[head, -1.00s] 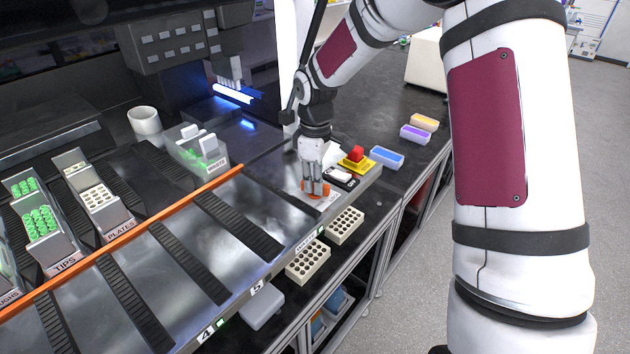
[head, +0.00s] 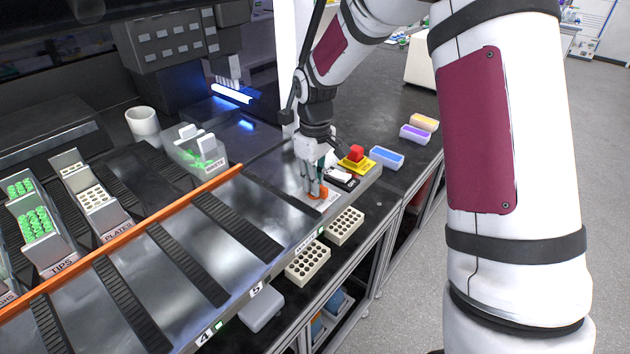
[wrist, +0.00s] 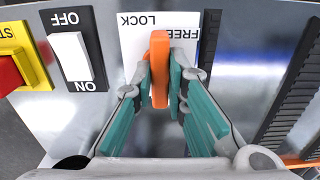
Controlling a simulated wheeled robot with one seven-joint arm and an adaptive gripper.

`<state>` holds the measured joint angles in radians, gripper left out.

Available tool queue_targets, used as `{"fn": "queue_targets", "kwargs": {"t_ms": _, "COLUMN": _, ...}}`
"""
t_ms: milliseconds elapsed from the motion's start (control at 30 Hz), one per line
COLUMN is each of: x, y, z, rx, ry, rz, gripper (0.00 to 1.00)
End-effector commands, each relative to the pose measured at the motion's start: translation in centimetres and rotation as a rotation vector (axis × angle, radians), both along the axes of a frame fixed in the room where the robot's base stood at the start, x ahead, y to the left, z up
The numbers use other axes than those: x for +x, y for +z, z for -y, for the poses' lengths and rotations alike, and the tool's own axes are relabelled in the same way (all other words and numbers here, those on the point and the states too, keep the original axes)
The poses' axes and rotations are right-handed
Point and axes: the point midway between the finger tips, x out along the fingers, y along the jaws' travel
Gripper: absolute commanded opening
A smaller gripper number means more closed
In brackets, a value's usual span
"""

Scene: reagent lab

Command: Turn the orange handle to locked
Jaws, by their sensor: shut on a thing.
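The orange handle (wrist: 159,68) stands on a white label plate (wrist: 131,45) in the wrist view. The plate reads LOCK on the picture's left and FREE on its right, both upside down. The handle lies roughly upright in that picture, between the two words. My gripper (wrist: 160,82) is shut on the handle, with one teal-padded finger on each side. In the head view, my gripper (head: 313,188) points down at the deck's right end, and a bit of the orange handle (head: 319,194) shows at its fingertips. The handle's base is partly hidden by the fingers.
Beside the plate are a white OFF/ON switch (wrist: 70,57) and a red button on a yellow base (head: 355,157). A long orange bar (head: 120,231) crosses the deck on the left. Dark ribbed tracks (head: 235,222) run along the deck near my gripper.

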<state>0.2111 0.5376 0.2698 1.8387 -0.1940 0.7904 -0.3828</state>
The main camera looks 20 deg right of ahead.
Motion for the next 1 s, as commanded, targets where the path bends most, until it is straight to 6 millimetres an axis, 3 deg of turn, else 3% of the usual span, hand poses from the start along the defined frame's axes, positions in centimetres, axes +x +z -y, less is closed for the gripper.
{"fn": "queue_targets", "kwargs": {"t_ms": 167, "x": 0.0, "y": -0.1, "z": 0.0, "rx": 0.002, "ry": -0.004, "rz": -0.001, "gripper": 0.0}}
{"fn": "queue_targets", "kwargs": {"t_ms": 200, "x": 0.0, "y": -0.1, "z": 0.0, "rx": 0.002, "ry": -0.004, "rz": -0.001, "gripper": 0.2}}
{"fn": "queue_targets", "kwargs": {"t_ms": 267, "x": 0.0, "y": -0.1, "z": 0.0, "rx": 0.002, "ry": -0.003, "rz": -0.001, "gripper": 0.33}}
{"fn": "queue_targets", "kwargs": {"t_ms": 667, "x": 0.0, "y": 0.5, "z": 0.0, "rx": 0.001, "ry": -0.001, "rz": 0.001, "gripper": 0.33}}
{"fn": "queue_targets", "kwargs": {"t_ms": 1000, "x": 0.1, "y": 6.6, "z": 0.0, "rx": 0.0, "ry": -0.002, "rz": 0.004, "gripper": 0.33}}
